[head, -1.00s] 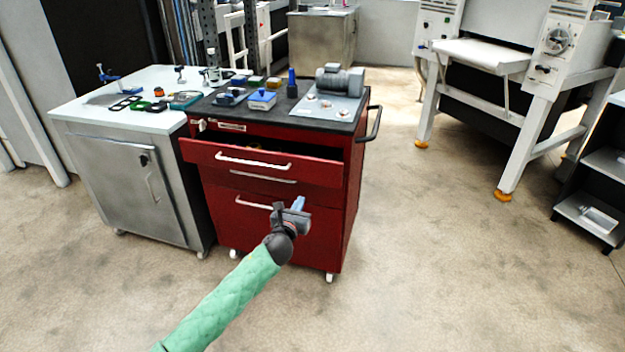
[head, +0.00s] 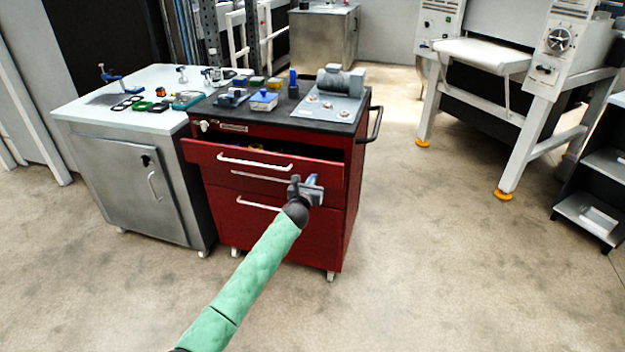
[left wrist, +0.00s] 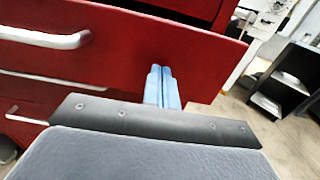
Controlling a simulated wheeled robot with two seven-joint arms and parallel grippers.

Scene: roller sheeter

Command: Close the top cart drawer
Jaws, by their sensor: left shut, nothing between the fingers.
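The red cart (head: 325,225) stands in the middle of the head view. Its top drawer (head: 205,156) is pulled out, with a silver bar handle (head: 254,163) on its front. In the left wrist view the drawer front (left wrist: 120,58) fills the upper left, with the handle (left wrist: 45,37) at far left. My left gripper (head: 312,180) is shut and empty, in front of the right part of the drawer front. Its blue fingertips (left wrist: 161,85) overlap the drawer front in the wrist view; I cannot tell whether they touch it. My right gripper is not in view.
Tools and a grey motor unit (head: 340,82) stand on the cart's dark top. A grey cabinet with a white top (head: 130,165) adjoins it on the left. A white sheeter machine (head: 490,58) and a dark shelf (head: 590,190) stand right. Open floor lies between.

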